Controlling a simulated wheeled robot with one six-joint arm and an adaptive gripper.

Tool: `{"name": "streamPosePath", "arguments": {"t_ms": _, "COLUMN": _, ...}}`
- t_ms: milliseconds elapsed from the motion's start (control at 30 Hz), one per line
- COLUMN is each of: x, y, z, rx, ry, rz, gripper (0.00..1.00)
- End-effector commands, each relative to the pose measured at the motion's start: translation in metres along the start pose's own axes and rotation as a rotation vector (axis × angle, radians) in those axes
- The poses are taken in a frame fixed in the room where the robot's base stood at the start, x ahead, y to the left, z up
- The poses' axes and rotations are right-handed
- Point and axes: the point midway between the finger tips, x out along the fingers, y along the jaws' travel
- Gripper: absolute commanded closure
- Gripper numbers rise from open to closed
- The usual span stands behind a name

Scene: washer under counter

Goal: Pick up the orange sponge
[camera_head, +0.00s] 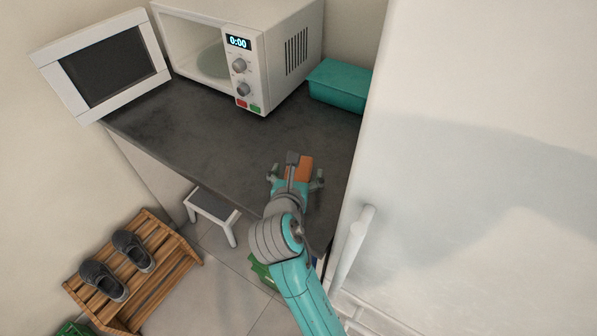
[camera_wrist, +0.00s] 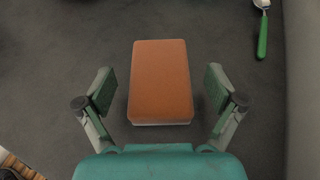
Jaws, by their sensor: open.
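The orange sponge (camera_wrist: 160,80) lies flat on the dark counter, and in the wrist view it sits between the two fingers of my gripper (camera_wrist: 160,92). There is a gap on each side, wider at the right finger than a touch, so neither finger meets it. In the head view the sponge (camera_head: 305,167) shows just past my gripper (camera_head: 297,180), which is low over the counter and partly hides it. My gripper is open and empty. Its exact height above the counter is hard to tell.
A microwave (camera_head: 280,62) with its door (camera_head: 105,66) open stands at the back. A teal box (camera_head: 338,85) is beside it. A green-handled spoon (camera_wrist: 262,35) lies right of the sponge. A white fridge (camera_head: 480,150) closes off the right side. The counter's middle (camera_head: 200,135) is clear.

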Motion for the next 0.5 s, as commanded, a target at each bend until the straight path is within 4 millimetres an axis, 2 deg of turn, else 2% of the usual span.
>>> {"name": "streamPosePath", "arguments": {"t_ms": 100, "x": 0.017, "y": -0.001, "z": 0.000, "rx": 0.000, "ry": 0.000, "rz": -0.003, "gripper": 0.06}}
{"name": "streamPosePath", "arguments": {"t_ms": 200, "x": 0.025, "y": 0.000, "z": 0.001, "rx": 0.000, "ry": -0.001, "rz": -0.001, "gripper": 0.06}}
{"name": "streamPosePath", "arguments": {"t_ms": 467, "x": 0.029, "y": 0.000, "z": 0.000, "rx": 0.000, "ry": -0.001, "rz": 0.000, "gripper": 0.06}}
{"name": "streamPosePath", "arguments": {"t_ms": 500, "x": 0.028, "y": 0.000, "z": 0.000, "rx": 0.000, "ry": -0.001, "rz": 0.000, "gripper": 0.09}}
